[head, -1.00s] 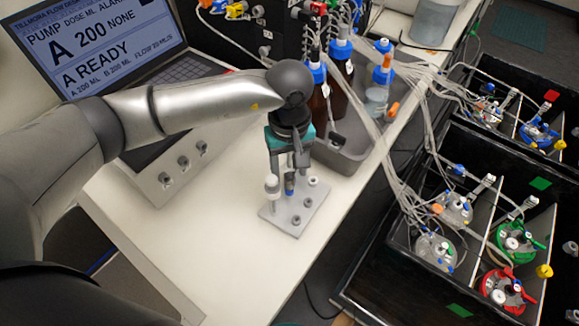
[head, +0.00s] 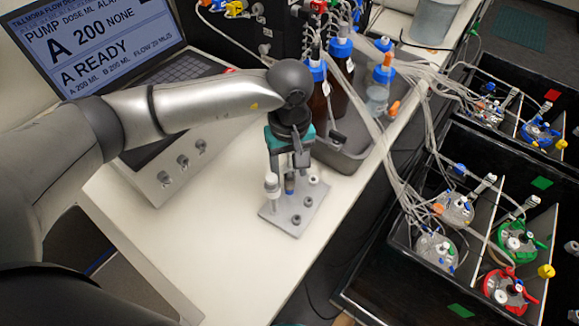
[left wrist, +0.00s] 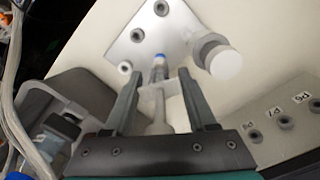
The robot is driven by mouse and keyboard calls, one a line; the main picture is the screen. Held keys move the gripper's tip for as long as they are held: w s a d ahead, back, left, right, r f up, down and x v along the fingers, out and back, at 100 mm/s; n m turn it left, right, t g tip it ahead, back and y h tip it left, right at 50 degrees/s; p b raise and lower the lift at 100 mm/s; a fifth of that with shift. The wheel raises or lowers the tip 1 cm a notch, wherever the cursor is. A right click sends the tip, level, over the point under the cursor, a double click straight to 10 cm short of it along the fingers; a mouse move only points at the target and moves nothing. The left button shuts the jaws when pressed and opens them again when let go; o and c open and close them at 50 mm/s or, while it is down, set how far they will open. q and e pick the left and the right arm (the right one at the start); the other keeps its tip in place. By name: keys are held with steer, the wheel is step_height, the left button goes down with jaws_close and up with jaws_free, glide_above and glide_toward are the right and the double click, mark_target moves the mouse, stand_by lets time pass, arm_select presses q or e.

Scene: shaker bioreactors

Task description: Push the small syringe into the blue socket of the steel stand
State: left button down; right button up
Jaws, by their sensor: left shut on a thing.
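The steel stand (head: 292,224) is a flat grey plate on the white bench, with several short sockets on it. My left gripper (head: 290,172) points down over its back left part. In the left wrist view my left gripper (left wrist: 160,80) is shut on the small syringe (left wrist: 158,112), a slim pale body between the fingers. A blue piece (left wrist: 159,58) shows at the syringe's far end, over the stand (left wrist: 140,38). I cannot tell whether the syringe's tip is inside the blue socket. My right gripper is not in view.
A white-capped upright piece (head: 271,184) stands on the plate close left of the gripper; it also shows in the left wrist view (left wrist: 222,62). A grey tray (head: 345,155) with bottles is behind right. The front bench is clear.

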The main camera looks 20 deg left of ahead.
arm_select(q)
steer(key=shift+f+b, duration=0.35)
steer(key=shift+b, duration=0.1)
steer(key=shift+c, duration=0.6)
jaws_free()
steer(key=shift+r, duration=0.1)
step_height(320, 180, up, 15)
steer(key=shift+r, duration=0.1)
